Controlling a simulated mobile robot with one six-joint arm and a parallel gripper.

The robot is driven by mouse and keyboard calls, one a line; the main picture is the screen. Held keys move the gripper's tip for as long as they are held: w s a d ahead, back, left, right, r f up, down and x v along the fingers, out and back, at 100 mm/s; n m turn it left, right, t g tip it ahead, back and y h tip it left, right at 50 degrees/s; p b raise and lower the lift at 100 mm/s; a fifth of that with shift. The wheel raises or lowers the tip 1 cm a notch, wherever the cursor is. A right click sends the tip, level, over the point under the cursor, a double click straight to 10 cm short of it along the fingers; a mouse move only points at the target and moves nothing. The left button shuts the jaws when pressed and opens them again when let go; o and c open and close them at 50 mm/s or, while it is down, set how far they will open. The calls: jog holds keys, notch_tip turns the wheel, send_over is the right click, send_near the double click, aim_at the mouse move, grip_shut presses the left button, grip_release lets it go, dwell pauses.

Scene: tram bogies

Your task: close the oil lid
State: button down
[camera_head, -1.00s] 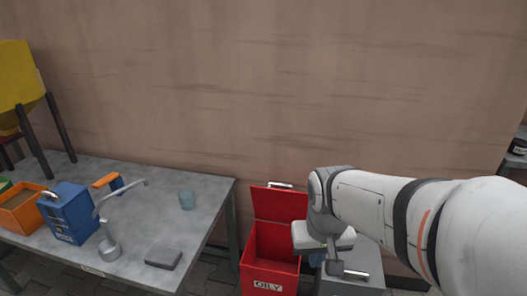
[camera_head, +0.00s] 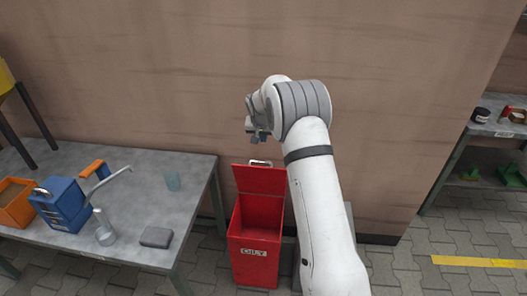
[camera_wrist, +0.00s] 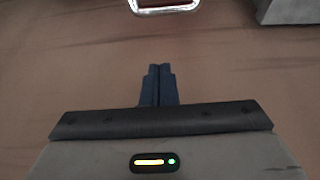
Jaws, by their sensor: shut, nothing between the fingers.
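The red oily-waste bin (camera_head: 254,262) stands on the floor, with its lid (camera_head: 260,180) raised upright at the back, so the bin is open. A metal handle (camera_head: 261,163) sits on the lid's top edge. My gripper (camera_head: 258,136) is above the lid, close to the wall, and apart from the handle as far as the head view shows. In the wrist view my gripper's fingers (camera_wrist: 158,86) are together and empty. The shiny handle (camera_wrist: 165,6) shows at the top edge of that view, beyond the fingertips.
The wall is close behind the bin. Another table (camera_head: 490,128) stands at the far right.

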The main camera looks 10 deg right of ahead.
jog(key=w+x, duration=0.1)
jog(key=x, duration=1)
jog(key=s, duration=0.2)
jog(key=s+a, duration=0.1)
jog(key=s, duration=0.1)
jog(key=shift+a+f+p, duration=0.15)
jog(key=shift+a+p, duration=0.1)
jog(key=shift+p, duration=0.1)
